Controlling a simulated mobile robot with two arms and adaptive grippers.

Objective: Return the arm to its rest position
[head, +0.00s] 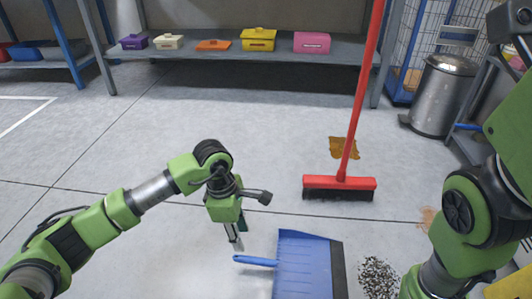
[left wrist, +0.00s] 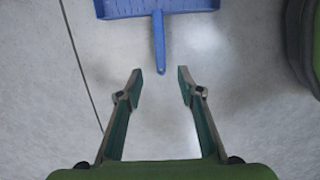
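My left arm reaches in from the left in the head view, and its gripper (head: 236,243) points down at the floor.
A red broom (head: 338,185) stands behind the dustpan by an orange-brown stain (head: 345,148). Dark speckled debris (head: 378,277) lies right of the dustpan. A metal bin (head: 443,95) is at the right. A shelf (head: 230,48) with several boxes is at the back. The left-middle floor is clear.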

